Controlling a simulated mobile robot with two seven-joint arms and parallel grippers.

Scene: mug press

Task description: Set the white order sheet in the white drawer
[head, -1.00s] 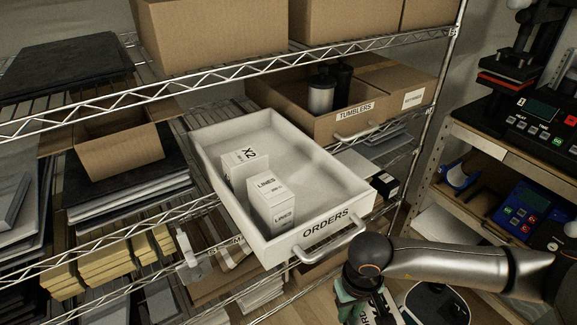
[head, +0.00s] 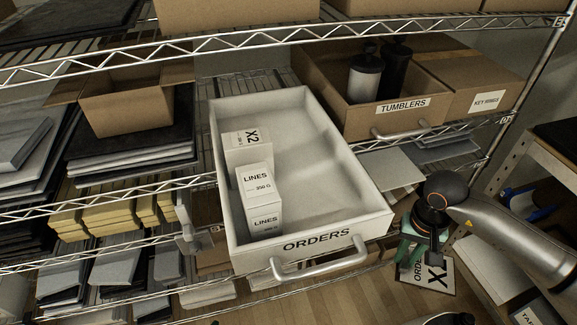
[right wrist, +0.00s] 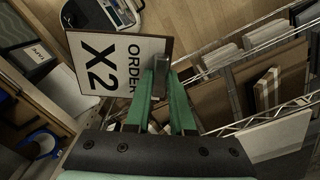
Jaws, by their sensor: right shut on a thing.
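The white order sheet (head: 440,277), printed "ORDER X2", is in my right gripper (head: 413,252), low and to the right of the drawer's front. In the right wrist view, the sheet (right wrist: 112,62) is held at one edge between the green fingers (right wrist: 160,82), which are shut on it. The white drawer (head: 372,228), labelled "ORDERS", is pulled out and open at the top. The sheet is outside it. My left gripper is not in view.
The drawer handle (head: 320,268) sticks out in front. A tumblers box (head: 430,103) and wire shelf edges flank the drawer.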

